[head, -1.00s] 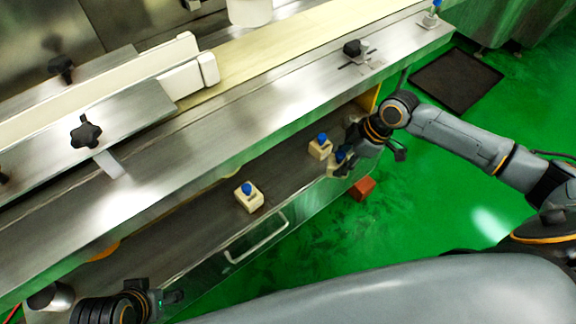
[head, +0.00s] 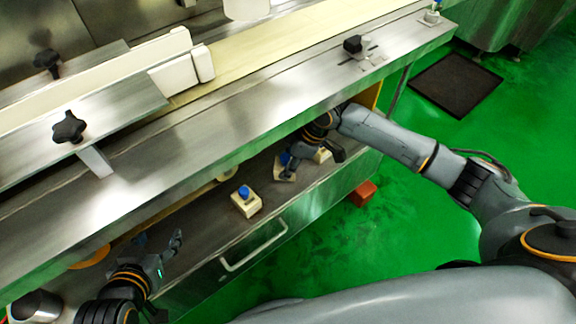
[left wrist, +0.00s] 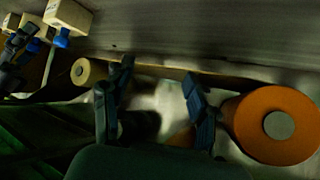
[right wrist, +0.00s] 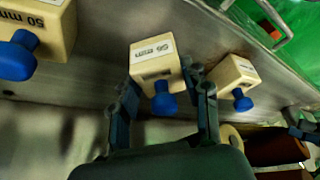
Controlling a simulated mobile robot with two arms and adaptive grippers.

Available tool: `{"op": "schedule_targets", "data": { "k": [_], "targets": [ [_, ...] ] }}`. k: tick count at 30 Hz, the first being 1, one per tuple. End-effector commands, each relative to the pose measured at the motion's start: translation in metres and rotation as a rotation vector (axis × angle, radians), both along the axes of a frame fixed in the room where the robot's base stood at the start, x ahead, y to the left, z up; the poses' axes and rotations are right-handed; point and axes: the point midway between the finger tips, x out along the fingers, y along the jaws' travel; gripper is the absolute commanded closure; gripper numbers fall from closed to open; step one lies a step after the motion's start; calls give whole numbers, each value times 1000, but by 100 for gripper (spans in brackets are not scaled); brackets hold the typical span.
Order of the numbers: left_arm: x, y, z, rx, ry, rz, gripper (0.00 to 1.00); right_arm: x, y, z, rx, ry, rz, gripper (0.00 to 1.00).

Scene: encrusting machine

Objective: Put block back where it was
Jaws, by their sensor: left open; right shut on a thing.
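Several cream blocks with blue knobs are at the lower shelf. My right gripper (head: 292,165) is shut on one block (right wrist: 153,60), held upright at or just above the shelf; I cannot tell whether it touches. In the head view this held block (head: 285,174) is partly hidden by the gripper. It is between a second block (head: 245,204), to the left, and a third block (head: 322,155), to the right, partly behind the gripper. The right wrist view shows the third one (right wrist: 62,25) marked "50 mm". My left gripper (head: 160,248) is open and empty over the shelf's left part.
The steel upper ledge (head: 230,120) of the machine overhangs the shelf (head: 215,225). A drawer-like front with a handle (head: 253,246) is below. Orange rollers (left wrist: 272,125) lie under the ledge. A red-brown box (head: 362,194) is on the green floor.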

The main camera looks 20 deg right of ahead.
Motion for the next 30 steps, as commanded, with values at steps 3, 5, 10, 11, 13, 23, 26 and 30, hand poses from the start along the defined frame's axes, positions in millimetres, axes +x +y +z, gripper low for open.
{"op": "schedule_targets", "data": {
  "k": [3, 5, 10, 11, 13, 23, 26, 30],
  "targets": [
    [11, -5, 9, -17, -74, -6, 42, 0, 0, -8, 0, -2, 1, 88],
    [13, -6, 12, -21, -91, -7, 42, 0, 0, -9, 0, -2, 1, 88],
    [14, -6, 14, -22, -96, -7, 42, 0, 0, -9, 0, -2, 1, 88],
    [14, -6, 14, -22, -96, -7, 42, 0, 0, -9, 0, -2, 1, 88],
    [14, -6, 14, -22, -95, -7, 42, 0, 0, -9, 0, -2, 1, 88],
    [12, -5, 12, -19, -84, -6, 42, 0, 0, -11, 1, -1, 1, 31],
    [12, -5, 12, -19, -83, -6, 42, 0, 0, -11, 1, -1, 1, 31],
    [12, -5, 11, -19, -85, -6, 42, 0, 0, -9, 0, -2, 1, 31]
  ]
}}
